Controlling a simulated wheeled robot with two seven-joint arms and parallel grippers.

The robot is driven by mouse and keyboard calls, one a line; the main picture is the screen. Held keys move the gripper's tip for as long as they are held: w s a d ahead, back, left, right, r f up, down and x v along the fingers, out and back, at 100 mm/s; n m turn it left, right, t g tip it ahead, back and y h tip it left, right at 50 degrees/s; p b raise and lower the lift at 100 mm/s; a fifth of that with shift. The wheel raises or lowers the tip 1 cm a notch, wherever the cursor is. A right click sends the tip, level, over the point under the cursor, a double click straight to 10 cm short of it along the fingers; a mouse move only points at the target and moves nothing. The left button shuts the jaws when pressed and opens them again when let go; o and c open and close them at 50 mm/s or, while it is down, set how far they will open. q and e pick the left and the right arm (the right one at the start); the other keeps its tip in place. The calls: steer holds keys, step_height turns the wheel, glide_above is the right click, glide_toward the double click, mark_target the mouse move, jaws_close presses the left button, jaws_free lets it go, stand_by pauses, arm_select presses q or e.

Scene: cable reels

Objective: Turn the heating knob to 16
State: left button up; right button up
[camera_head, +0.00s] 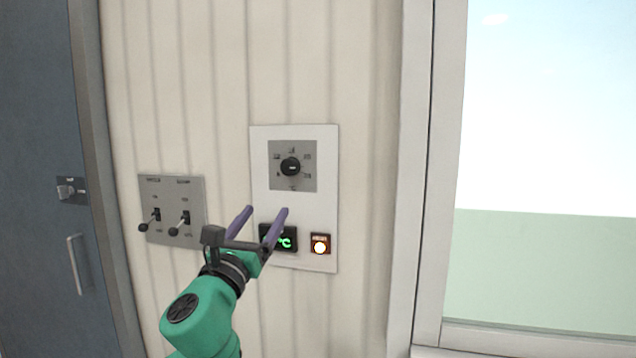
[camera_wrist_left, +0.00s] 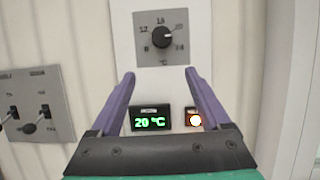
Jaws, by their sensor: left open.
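The heating knob (camera_head: 290,166) is a round black knob on a grey dial plate, high on a white wall panel (camera_head: 322,205). In the left wrist view the knob (camera_wrist_left: 162,38) stands above and between my fingertips, its white mark pointing right, between 16 and 24. The green display (camera_wrist_left: 149,121) below it reads 20 °C. My left gripper (camera_head: 264,209) is open and empty, its two purple fingers below the knob and apart from it. It partly covers the display in the head view. My right gripper is not in view.
A glowing button (camera_head: 320,246) sits right of the display. A grey plate with two lever switches (camera_head: 173,213) is to the left. A blue-grey door (camera_head: 40,150) stands far left and a window (camera_head: 545,180) is at right. The wall around the knob is clear.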

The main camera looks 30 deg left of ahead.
arm_select(q)
steer(key=p, duration=0.2)
glide_toward(288, 171)
steer(key=p+x, duration=0.1)
steer(key=x, duration=0.1)
steer(key=p+x, duration=0.2)
steer(key=x, duration=0.1)
steer(key=r+p+x, duration=0.1)
steer(key=p+x, duration=0.1)
steer(key=shift+s+a+r, duration=0.1)
steer(key=shift+s+a, duration=0.05)
steer(key=shift+a, duration=0.2)
steer(key=shift+w+p, duration=0.3)
steer(key=shift+w, duration=0.05)
steer(key=shift+w+t, duration=0.3)
steer(key=shift+w, duration=0.1)
steer(key=shift+w+f, duration=0.25)
steer(key=shift+w, duration=0.1)
steer(key=shift+s, duration=0.15)
steer(key=shift+c, duration=0.9)
jaws_close()
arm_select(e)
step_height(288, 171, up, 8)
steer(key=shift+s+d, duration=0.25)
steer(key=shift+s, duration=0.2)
